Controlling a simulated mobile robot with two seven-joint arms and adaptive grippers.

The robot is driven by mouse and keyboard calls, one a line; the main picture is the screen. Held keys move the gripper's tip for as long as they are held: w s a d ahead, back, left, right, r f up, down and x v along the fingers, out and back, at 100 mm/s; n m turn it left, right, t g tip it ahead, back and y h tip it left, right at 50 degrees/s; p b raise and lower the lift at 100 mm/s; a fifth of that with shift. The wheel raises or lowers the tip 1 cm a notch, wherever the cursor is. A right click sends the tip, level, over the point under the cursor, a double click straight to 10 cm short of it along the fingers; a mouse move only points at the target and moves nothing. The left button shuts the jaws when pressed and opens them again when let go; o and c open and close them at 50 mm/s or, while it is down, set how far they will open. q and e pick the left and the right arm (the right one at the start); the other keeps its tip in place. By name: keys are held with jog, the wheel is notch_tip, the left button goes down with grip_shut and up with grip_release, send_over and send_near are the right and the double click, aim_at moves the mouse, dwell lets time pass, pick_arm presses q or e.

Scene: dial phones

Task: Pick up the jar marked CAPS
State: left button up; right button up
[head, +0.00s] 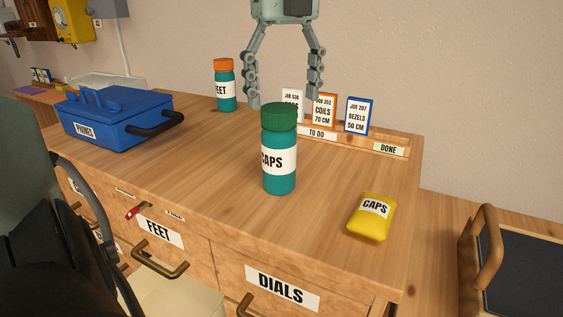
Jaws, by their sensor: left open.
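The jar marked CAPS (279,177) stands upright on the wooden bench top, teal with a green lid and a white label. My left gripper (284,98) hangs fingers down from the top of the head view, open and empty. Its two fingers are spread on either side of the space over the jar's lid in the picture. The gap in depth between fingers and jar is hard to tell. My right gripper is not in view.
A yellow CAPS packet (372,218) lies right of the jar. A teal FEET jar (225,91) with an orange lid stands behind. A blue PHONES box (112,122) is at left. A card rack (358,142) stands at the back. Bench around the jar is clear.

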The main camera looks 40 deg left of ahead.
aim_at(279, 134)
pick_arm(q)
jog(key=f, duration=0.7)
jog(key=shift+s+a+f, duration=0.3)
jog(key=shift+a+f, duration=0.05)
grip_shut()
